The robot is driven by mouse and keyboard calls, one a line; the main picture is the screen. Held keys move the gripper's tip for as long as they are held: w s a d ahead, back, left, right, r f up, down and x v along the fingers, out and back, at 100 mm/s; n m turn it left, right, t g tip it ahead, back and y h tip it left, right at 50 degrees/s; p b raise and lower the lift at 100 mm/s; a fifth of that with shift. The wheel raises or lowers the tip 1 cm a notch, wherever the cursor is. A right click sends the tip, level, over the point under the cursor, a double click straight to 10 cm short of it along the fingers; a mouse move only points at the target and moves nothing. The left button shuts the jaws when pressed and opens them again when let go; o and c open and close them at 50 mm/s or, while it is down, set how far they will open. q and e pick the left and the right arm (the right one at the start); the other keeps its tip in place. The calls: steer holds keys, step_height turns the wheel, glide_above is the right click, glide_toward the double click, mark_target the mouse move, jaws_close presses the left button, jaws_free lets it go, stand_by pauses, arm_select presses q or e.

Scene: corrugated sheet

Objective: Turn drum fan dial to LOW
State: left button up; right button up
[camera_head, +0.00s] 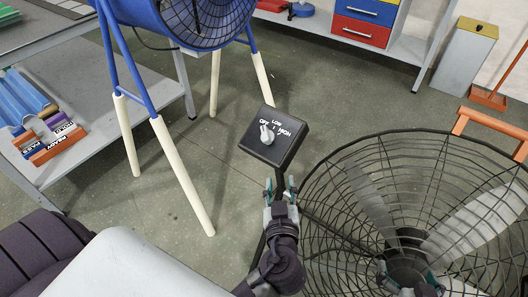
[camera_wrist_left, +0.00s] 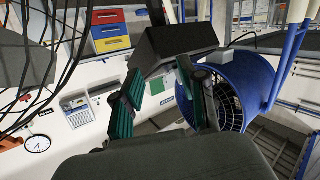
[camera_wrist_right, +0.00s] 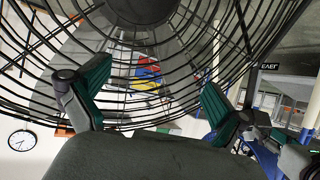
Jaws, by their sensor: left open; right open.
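A black control box (camera_head: 289,148) stands on a dark post in the middle of the head view. Its sloped face carries a pale dial (camera_head: 267,135) with the words OFF, LOW and HIGH around it. The dial's pointer appears to lean toward OFF, but is small. My left gripper (camera_head: 281,188) is open and empty just below the box, apart from the dial. The left wrist view shows the box's dark underside (camera_wrist_left: 172,45) beyond the open fingers; the dial is hidden there. My right gripper (camera_wrist_right: 152,92) is open and empty close to the wire cage, partly hidden by it in the head view.
A large black wire-caged fan (camera_head: 340,170) fills the lower right. A blue drum fan (camera_head: 135,12) on blue and cream legs stands at the upper left. Floor between the legs and the box is clear.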

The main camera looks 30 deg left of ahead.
mark_target(266, 139)
arm_select(q)
step_height(266, 139, up, 6)
steer(key=s+a+f+n+y, duration=0.1)
steer(key=a+n+y, duration=0.1)
steer(key=n, duration=0.1)
steer(key=shift+t, duration=0.3)
steer(key=x, duration=1.3)
steer(key=shift+a+r, duration=0.25)
steer(key=shift+r, duration=0.05)
arm_select(e)
steer(key=shift+s+d+r, duration=0.25)
steer(key=shift+s+r, duration=0.25)
steer(key=shift+r, duration=0.15)
steer(key=shift+s+d+r, duration=0.2)
steer(key=shift+s+r, duration=0.25)
steer(key=shift+r, duration=0.15)
arm_select(q)
steer(key=shift+s, duration=0.1)
jaws_close()
